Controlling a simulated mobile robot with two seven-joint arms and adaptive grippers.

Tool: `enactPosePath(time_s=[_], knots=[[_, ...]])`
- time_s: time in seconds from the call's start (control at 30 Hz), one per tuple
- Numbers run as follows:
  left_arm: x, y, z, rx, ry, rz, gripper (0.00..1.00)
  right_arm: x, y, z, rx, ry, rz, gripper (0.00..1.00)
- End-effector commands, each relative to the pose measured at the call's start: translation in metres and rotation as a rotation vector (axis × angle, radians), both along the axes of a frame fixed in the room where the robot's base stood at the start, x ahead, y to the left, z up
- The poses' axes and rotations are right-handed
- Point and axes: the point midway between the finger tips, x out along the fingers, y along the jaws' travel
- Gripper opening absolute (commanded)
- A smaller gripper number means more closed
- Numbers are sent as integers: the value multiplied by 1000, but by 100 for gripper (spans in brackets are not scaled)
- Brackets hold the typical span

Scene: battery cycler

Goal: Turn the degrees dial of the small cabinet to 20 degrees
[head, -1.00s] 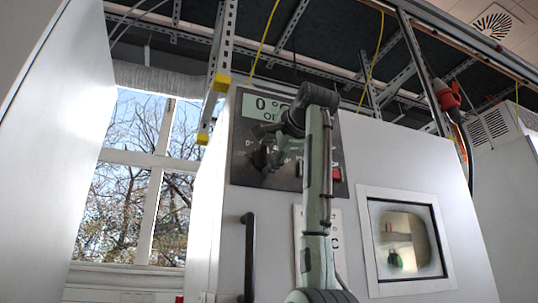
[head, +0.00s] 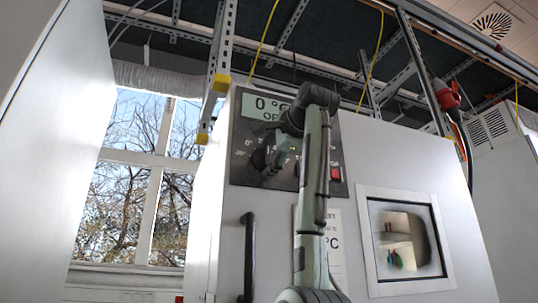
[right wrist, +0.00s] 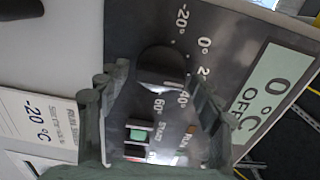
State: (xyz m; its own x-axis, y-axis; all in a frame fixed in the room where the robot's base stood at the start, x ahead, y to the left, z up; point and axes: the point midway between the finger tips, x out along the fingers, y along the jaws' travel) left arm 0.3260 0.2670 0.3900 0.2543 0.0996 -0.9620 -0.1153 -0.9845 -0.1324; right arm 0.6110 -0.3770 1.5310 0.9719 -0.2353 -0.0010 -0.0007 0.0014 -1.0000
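The small grey cabinet (head: 400,160) carries a dark control panel (head: 238,172) with a display (head: 262,106) reading 0 °C and OFF. The round black degrees dial (head: 258,158) is on the panel's left side. In the right wrist view the dial (right wrist: 160,64) has marks from -20° to 60° around it; its pointer is too dark to read. My right gripper (head: 272,166) is close to the dial in the head view. In the wrist view its two fingers (right wrist: 157,88) are apart, toward either side of the dial; contact cannot be told. My left gripper is out of view.
A red switch (head: 336,174) is on the panel's right, and a START button (right wrist: 137,135) shows between the fingers. The cabinet has a black vertical handle (head: 248,258) and a window (head: 405,240). Metal struts (head: 218,75) stand close above.

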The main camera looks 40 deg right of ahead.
Motion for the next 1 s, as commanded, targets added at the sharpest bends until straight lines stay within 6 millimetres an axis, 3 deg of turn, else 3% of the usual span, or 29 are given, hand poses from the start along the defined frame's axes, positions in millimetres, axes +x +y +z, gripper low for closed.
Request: enactPosePath(time_s=[0.37, 0.47, 0.8, 1.0], knots=[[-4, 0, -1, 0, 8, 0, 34, -5, 2, 1, -2, -3, 1, 69], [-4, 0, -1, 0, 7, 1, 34, -17, 5, 2, -2, -5, 2, 69], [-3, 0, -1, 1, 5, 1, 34, -87, 22, 2, -1, -5, 1, 69], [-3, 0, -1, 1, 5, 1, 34, -111, 27, 1, -1, -3, 1, 69]])
